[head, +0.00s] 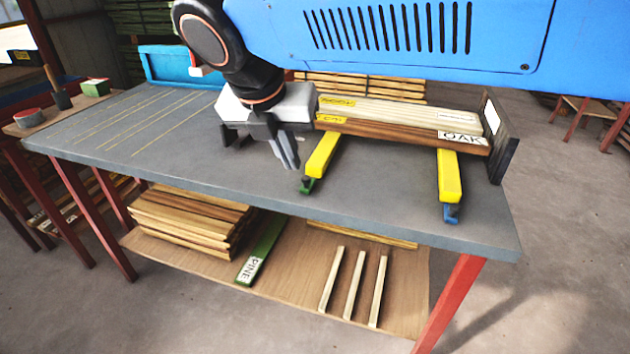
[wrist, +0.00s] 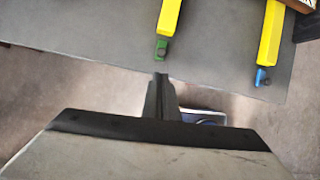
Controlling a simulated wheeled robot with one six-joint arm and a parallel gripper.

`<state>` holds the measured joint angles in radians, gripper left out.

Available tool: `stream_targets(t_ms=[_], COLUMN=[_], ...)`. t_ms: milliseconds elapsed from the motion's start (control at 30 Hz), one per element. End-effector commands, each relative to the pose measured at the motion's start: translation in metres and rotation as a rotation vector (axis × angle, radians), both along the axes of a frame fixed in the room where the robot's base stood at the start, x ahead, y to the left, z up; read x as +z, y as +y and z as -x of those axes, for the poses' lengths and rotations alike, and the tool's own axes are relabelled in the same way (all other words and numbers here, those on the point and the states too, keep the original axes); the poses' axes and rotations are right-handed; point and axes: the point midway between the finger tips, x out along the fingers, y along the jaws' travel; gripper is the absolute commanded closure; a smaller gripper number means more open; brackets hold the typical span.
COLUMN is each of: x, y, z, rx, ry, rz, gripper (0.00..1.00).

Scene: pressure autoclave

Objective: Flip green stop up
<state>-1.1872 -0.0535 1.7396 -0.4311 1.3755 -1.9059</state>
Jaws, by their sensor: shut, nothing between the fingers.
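The green stop (head: 307,185) sits at the front end of the left yellow bar (head: 322,155), near the front edge of the grey bench. It hangs low at the bar's end. The green stop also shows in the wrist view (wrist: 160,48), just beyond my fingertips. My gripper (head: 290,155) is shut and empty, pointing down to the left of the left yellow bar. In the wrist view my gripper (wrist: 160,80) is in front of the green stop, with a visible gap between them. A blue stop (head: 451,212) sits at the front end of the right yellow bar (head: 449,176).
Boards, one labelled OAK (head: 462,138), lie across the yellow bars against a dark end plate (head: 497,135). The grey bench top (head: 110,135) is clear on the left. A lower shelf (head: 290,270) holds stacked boards and a green PINE board (head: 262,250).

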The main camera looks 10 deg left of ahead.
Motion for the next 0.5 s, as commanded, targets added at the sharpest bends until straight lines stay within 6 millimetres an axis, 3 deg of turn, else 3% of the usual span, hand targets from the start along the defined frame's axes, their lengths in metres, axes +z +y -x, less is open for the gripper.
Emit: stream_targets(t_ms=[367, 500], x=[-0.001, -0.010], y=[0.000, -0.001], z=[0.000, -0.004], rx=[0.002, 0.001], ry=[0.000, 0.001], rz=[0.002, 0.004], gripper=[1.00, 1.00])
